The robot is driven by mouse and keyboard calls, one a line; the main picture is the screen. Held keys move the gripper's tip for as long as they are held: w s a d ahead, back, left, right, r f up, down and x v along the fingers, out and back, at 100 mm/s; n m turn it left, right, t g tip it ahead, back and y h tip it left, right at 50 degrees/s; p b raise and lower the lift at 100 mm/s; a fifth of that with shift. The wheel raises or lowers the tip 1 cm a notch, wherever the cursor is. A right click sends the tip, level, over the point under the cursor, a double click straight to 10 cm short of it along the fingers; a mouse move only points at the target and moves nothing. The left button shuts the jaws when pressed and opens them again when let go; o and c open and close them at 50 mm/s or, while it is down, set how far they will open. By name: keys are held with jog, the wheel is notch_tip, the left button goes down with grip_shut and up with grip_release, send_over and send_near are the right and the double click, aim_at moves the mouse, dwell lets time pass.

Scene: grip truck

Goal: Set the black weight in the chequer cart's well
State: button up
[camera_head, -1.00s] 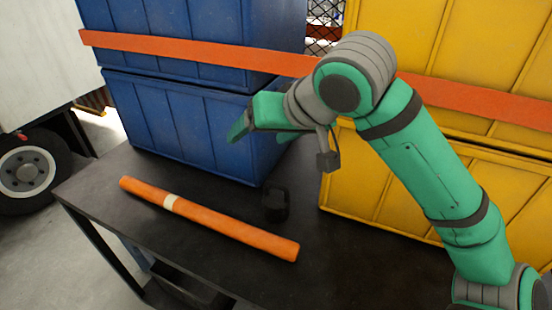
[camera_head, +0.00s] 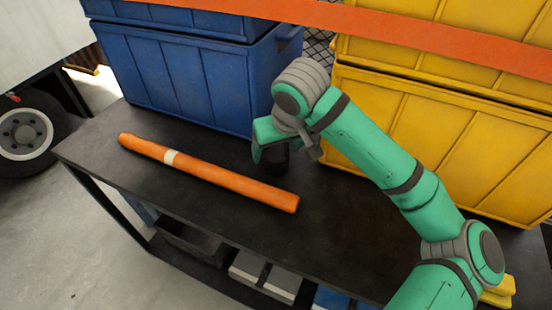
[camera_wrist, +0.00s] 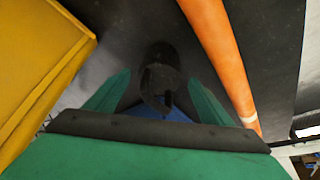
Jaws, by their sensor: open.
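The black weight (camera_wrist: 160,74) is a small dark block with a round top, on the black tabletop (camera_head: 330,235). In the wrist view it lies between and slightly beyond the two green fingers of my gripper (camera_wrist: 160,88); I cannot tell whether they touch it. In the head view my gripper (camera_head: 270,152) is low over the table, and its fingers largely hide the weight. The jaws are open. I do not see a chequer cart in either view.
An orange tube (camera_head: 210,174) with a pale band lies left of my gripper. Blue crates (camera_head: 185,75) stand behind it and yellow crates (camera_head: 430,140) to the right, with an orange strap (camera_head: 400,30) across them. The front middle of the table is clear.

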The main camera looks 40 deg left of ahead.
aim_at(277, 153)
jog(key=shift+x, duration=1.9)
grip_shut()
jog(key=shift+r, duration=0.1)
